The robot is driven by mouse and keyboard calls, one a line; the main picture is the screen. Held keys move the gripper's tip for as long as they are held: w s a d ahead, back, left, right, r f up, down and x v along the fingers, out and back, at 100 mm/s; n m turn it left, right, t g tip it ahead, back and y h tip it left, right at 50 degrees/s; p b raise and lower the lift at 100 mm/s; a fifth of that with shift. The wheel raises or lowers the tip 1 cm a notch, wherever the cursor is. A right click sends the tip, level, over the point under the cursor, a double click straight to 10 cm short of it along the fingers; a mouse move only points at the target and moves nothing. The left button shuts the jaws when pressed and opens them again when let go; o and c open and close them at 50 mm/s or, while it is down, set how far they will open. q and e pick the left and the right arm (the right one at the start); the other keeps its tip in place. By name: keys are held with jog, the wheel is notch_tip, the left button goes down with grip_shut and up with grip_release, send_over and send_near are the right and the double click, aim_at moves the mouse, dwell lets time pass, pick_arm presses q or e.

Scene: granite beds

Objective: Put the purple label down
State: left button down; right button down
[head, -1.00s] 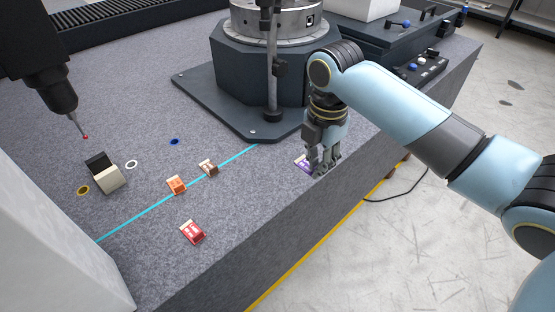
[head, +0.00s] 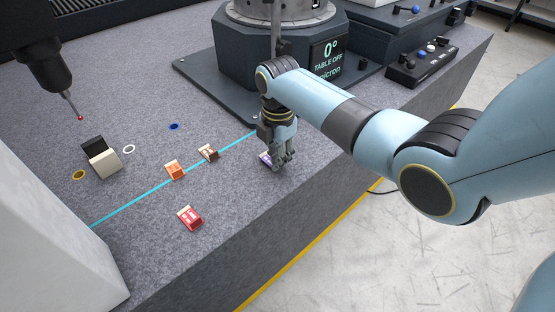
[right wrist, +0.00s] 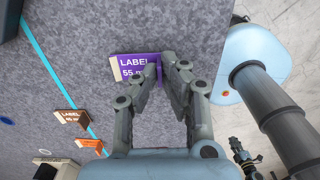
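The purple label (head: 264,158), with "LABEL 55" on its face, is in the grip of my right gripper (head: 281,163). In the right wrist view the label (right wrist: 128,66) shows to the left of the fingertips (right wrist: 160,72), which pinch its right part and hide some of its text. The label is at or just above the granite near the bed's front edge; I cannot tell whether it touches.
A brown label (head: 208,152) and an orange label (head: 174,169) stand along the cyan line (head: 130,204). A red label (head: 189,217) is nearer the front edge. A dark rotary table (head: 275,60) stands behind my gripper. Granite between the labels and my gripper is clear.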

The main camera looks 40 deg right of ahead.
jog(key=shift+f, duration=0.35)
jog(key=shift+f, duration=0.15)
jog(key=c, duration=1.5)
grip_release()
notch_tip(320, 180, up, 12)
jog(key=shift+r+p, duration=0.2)
jog(key=shift+p, duration=0.95)
